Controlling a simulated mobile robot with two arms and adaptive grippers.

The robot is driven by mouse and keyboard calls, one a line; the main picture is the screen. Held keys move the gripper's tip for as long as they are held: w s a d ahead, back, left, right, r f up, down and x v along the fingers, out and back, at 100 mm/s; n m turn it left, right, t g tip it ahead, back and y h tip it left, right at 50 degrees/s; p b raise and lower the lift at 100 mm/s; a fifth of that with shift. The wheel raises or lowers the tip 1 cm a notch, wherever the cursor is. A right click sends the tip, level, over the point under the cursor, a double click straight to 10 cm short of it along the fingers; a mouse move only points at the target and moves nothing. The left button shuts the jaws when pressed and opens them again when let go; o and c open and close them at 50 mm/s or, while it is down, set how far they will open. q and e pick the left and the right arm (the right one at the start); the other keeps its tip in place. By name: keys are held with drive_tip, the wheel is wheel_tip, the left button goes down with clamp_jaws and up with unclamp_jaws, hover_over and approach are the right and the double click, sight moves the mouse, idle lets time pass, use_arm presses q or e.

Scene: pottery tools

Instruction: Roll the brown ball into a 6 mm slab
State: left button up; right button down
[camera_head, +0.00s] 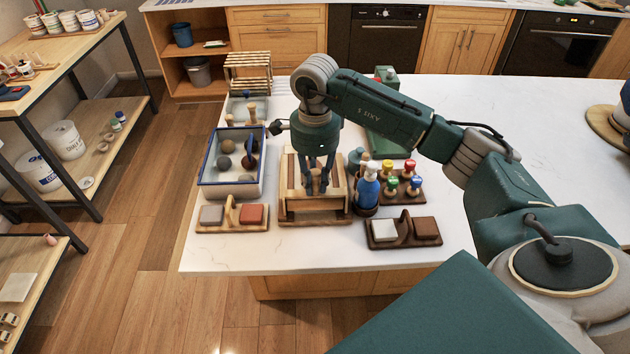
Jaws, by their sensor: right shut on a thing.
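My right gripper (318,188) points straight down at the wooden roller frame (315,217) near the front of the white counter. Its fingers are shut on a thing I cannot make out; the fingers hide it. A blue-rimmed bin (203,180) to the left holds several round clay balls. They include a dark ball (228,147), a grey ball (224,163) and a brownish ball (248,162). I cannot tell for sure which is the brown ball. My left gripper is not in view.
A wooden holder with grey and red blocks (251,214) stands front left. Another with white and brown blocks (426,228) stands front right. A blue bottle (367,190) and coloured stamps (391,185) crowd the frame's right side.

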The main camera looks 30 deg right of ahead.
drive_tip(key=c, duration=1.5)
unclamp_jaws()
drive_tip(key=shift+c, duration=0.2)
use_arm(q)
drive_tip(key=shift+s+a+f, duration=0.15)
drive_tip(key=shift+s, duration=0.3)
use_arm(e)
drive_tip(key=shift+o, duration=0.4)
drive_tip(key=shift+f, duration=0.1)
